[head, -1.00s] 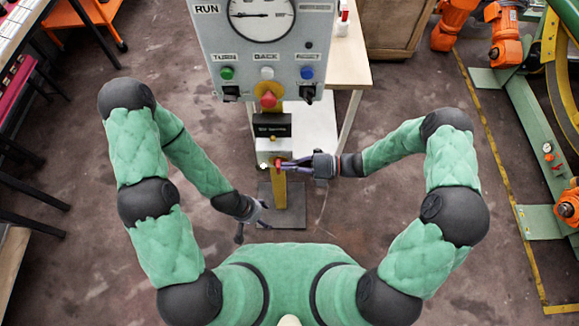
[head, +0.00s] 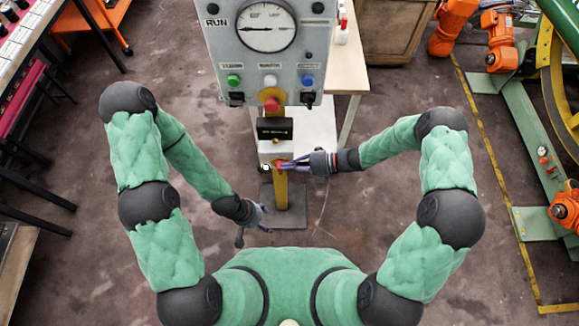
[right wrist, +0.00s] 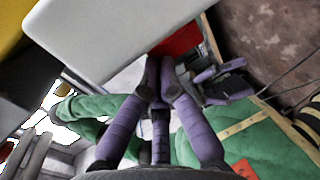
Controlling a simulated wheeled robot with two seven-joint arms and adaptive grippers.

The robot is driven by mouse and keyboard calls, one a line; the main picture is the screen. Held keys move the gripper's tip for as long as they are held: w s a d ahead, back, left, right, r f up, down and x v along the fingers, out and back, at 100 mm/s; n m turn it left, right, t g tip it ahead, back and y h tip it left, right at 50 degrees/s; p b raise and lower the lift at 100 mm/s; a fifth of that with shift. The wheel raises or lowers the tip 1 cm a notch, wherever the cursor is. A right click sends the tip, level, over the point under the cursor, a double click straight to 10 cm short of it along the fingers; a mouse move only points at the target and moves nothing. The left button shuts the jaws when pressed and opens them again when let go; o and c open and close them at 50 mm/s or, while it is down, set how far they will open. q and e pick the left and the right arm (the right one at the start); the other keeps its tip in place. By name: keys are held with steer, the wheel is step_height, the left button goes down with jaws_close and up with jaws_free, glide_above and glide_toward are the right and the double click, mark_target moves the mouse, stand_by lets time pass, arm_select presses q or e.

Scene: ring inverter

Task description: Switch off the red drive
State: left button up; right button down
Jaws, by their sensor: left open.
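A white box (head: 268,149) with a small red part (head: 279,164) on its front sits on the yellow post, below the grey control panel (head: 226,50). My right gripper (head: 285,165) reaches in from the right, its fingertips at the red part. In the right wrist view its purple fingers (right wrist: 161,80) come together in front of a red surface (right wrist: 178,42) beside a large white face (right wrist: 110,35). Whether the tips pinch anything is hidden. My left gripper (head: 250,222) is open and empty, low beside the post's foot.
The panel carries a gauge (head: 267,27), green (head: 233,80), white (head: 270,80) and blue (head: 307,80) buttons, and a red mushroom button (head: 271,104). A table (head: 352,75) stands behind right. Orange robot arms (head: 500,45) are far right.

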mark_target(278, 167)
steer(key=a+h+p, duration=0.1)
steer(key=h+p, duration=0.1)
steer(key=p, duration=0.2)
steer(key=a+r+h+p, duration=0.1)
steer(key=h+p, duration=0.2)
steer(key=p, duration=0.2)
steer(key=a+r+h+p, duration=0.1)
steer(key=h+p, duration=0.1)
steer(key=p, duration=0.2)
steer(key=shift+s+h, duration=0.1)
steer(key=shift+h, duration=0.2)
steer(key=shift+a+f+p, duration=0.25)
steer(key=shift+f+p, duration=0.05)
steer(key=shift+p, duration=0.55)
steer(key=shift+a+f, duration=0.2)
steer(key=shift+a, duration=0.2)
steer(key=shift+r+p, duration=0.1)
steer(key=shift+p, duration=0.25)
steer(key=shift+r+p, duration=0.7)
steer(key=shift+r, duration=0.05)
steer(key=v, duration=1.2)
